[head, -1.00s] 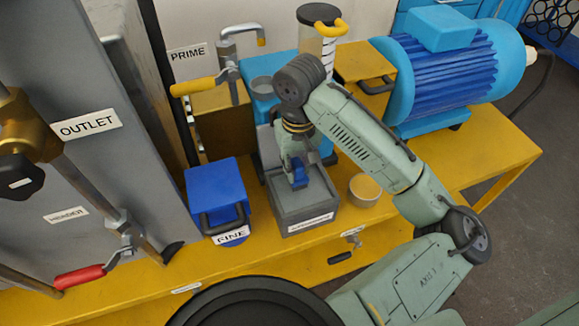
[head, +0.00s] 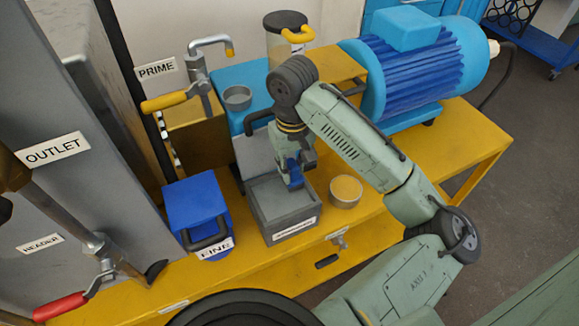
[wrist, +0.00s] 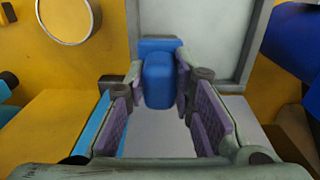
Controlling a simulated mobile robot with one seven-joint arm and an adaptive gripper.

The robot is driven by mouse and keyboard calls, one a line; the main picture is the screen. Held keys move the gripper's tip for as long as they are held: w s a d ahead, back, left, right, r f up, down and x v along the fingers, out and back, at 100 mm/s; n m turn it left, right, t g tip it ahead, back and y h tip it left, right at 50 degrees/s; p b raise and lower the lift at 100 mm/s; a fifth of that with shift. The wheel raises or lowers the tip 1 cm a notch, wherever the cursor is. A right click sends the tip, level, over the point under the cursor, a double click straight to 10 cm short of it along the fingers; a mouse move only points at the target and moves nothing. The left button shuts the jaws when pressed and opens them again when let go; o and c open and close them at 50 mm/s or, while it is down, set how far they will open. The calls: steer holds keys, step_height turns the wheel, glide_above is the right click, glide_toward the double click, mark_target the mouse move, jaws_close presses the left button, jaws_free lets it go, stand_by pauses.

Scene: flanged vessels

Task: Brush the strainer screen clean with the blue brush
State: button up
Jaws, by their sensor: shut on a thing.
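My gripper (head: 296,166) points down over the right part of an open grey box (head: 285,232). It is shut on the blue brush (head: 294,180), whose lower end hangs at the box's opening. In the wrist view the blue brush (wrist: 158,82) sits between the purple-padded fingers. A pale grey, framed surface (wrist: 205,45) lies beyond it. I cannot clearly make out the strainer screen; the box's inside is partly hidden by my gripper, and I cannot tell whether the brush touches anything.
A round tub with a yellowish top (head: 346,190) stands close right of the box. A blue block marked FINE (head: 197,200) with a black handle is at left. The blue motor (head: 420,65) stands behind right. The yellow bench (head: 455,150) is clear at its right end.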

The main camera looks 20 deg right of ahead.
steer(key=shift+s+a+f, duration=0.1)
steer(key=shift+s+a, duration=0.6)
steer(key=shift+a, duration=0.3)
steer(key=shift+s+a+f, duration=0.1)
steer(key=shift+s+a, duration=0.6)
steer(key=shift+a, duration=0.25)
steer(key=shift+d, duration=0.1)
steer(key=shift+w+d+r, duration=0.1)
steer(key=shift+d, duration=1.75)
step_height(320, 180, up, 9)
